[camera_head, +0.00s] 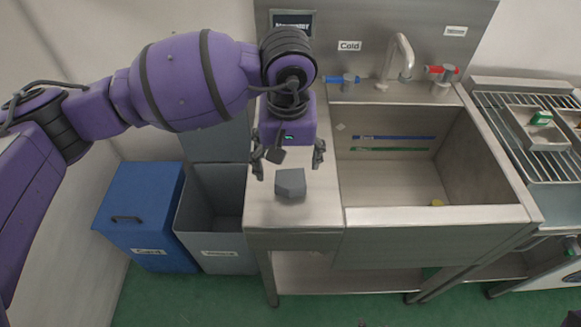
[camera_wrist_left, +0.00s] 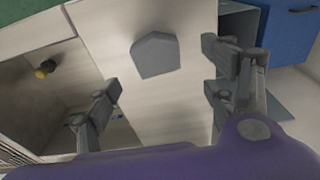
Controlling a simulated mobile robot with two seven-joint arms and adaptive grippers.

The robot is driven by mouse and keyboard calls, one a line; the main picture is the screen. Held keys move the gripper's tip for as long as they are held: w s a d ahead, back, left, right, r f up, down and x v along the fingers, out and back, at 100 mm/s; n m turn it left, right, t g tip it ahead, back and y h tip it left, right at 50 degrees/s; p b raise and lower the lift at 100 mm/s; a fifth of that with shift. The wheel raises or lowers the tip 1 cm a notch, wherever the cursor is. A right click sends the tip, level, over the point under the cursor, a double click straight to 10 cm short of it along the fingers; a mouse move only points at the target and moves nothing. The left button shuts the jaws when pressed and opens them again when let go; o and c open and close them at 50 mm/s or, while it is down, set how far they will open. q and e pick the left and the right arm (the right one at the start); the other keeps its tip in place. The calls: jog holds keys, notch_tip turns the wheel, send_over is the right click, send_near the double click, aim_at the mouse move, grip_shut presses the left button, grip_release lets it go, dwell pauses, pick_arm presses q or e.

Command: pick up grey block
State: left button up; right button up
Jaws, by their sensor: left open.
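The grey block (camera_head: 291,184) is a small angular piece with a pointed side. It rests on the metal counter (camera_head: 262,213) left of the sink. It also shows in the left wrist view (camera_wrist_left: 156,56), beyond the fingertips and between their lines. My left gripper (camera_head: 290,165) is open and empty above the counter, just behind the block in the head view. In the left wrist view its two fingers (camera_wrist_left: 163,72) are spread wide, apart from the block.
A steel sink (camera_head: 400,180) with a tap (camera_head: 402,55) lies to the right, with a small yellow thing (camera_head: 437,202) in it. A blue bin (camera_head: 140,205) and an open grey bin (camera_head: 190,235) stand left of the counter. A wire rack (camera_head: 515,150) is at the far right.

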aim_at(291, 178)
pick_arm(q)
jog(key=f, duration=0.2)
jog(key=shift+s+d+f, duration=0.1)
jog(key=shift+s+f, duration=0.25)
jog(key=f, duration=0.2)
jog(key=w+f+p, duration=0.1)
jog(key=shift+d+f, duration=0.15)
jog(key=shift+f, duration=0.55)
pick_arm(e)
jog(key=shift+s+r, duration=0.3)
jog(key=shift+s, duration=0.35)
pick_arm(q)
jog(key=shift+c, duration=0.2)
jog(key=c, duration=0.8)
jog(key=shift+c, duration=0.6)
pick_arm(e)
jog(key=shift+s+d+f, duration=0.1)
jog(key=shift+s, duration=0.1)
